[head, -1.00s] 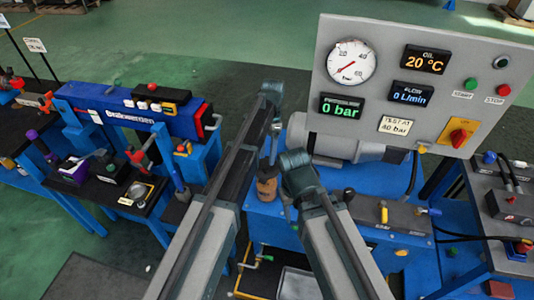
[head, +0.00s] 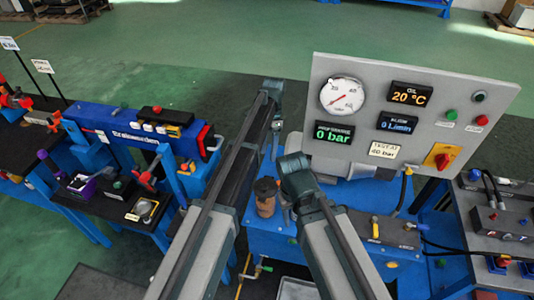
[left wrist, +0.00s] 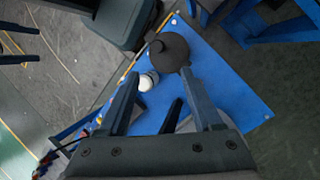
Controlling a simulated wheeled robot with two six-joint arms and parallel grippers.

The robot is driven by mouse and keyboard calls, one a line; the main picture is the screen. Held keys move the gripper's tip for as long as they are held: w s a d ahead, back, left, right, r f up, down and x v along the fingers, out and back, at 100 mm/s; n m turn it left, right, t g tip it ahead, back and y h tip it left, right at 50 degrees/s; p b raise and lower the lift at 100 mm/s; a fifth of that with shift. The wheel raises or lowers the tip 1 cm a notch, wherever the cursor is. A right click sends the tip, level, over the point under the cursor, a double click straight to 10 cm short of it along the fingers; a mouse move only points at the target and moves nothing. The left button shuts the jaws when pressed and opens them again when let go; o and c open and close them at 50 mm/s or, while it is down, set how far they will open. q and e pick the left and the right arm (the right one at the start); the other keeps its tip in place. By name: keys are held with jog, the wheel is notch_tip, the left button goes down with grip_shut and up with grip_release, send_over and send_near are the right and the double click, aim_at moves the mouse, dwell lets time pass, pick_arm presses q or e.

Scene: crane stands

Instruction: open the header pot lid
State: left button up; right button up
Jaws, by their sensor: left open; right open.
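The header pot (head: 266,206) is a small brown pot with a dark lid (head: 265,186), standing upright on the blue bench between my two arms. In the left wrist view a dark round thing with a knob (left wrist: 170,50), apparently this pot's lid, lies beyond my fingers, nearer the right one. My left gripper (head: 275,140) is above and behind the pot in the head view; its fingers (left wrist: 160,74) are spread and empty in the left wrist view. My right gripper (head: 282,208) is just right of the pot, its fingers partly hidden; contact cannot be told.
A grey gauge panel (head: 455,105) reading 0 bar and 20 °C stands behind to the right. A white round part (left wrist: 148,81) is beside the lid in the left wrist view. A blue bench with tools (head: 120,135) is at left, a grey-topped bench (head: 500,220) at right.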

pick_arm(q)
jog(key=p+v, duration=0.2)
jog(key=v, duration=0.1)
jog(key=shift+w+r, duration=0.1)
jog(key=shift+r, duration=0.25)
pick_arm(e)
notch_tip(320, 180, up, 3)
jog(key=shift+r, duration=0.2)
pick_arm(q)
jog(key=s+a+f+n+t, duration=0.1)
jog(key=s+a+n+t, duration=0.2)
jog(key=s+a+n, duration=0.6)
jog(key=s+a+n+t, duration=0.2)
jog(key=s+a, duration=0.3)
jog(key=s, duration=0.8)
jog(key=s+d+f+m+g+b, duration=0.1)
jog(key=s+d, duration=0.4)
jog(key=d, duration=0.5)
jog(key=f+m, duration=0.1)
jog(key=m, duration=0.1)
jog(key=shift+d+m, duration=0.3)
jog(key=shift+d, duration=0.1)
pick_arm(e)
jog(key=shift+f, duration=0.85)
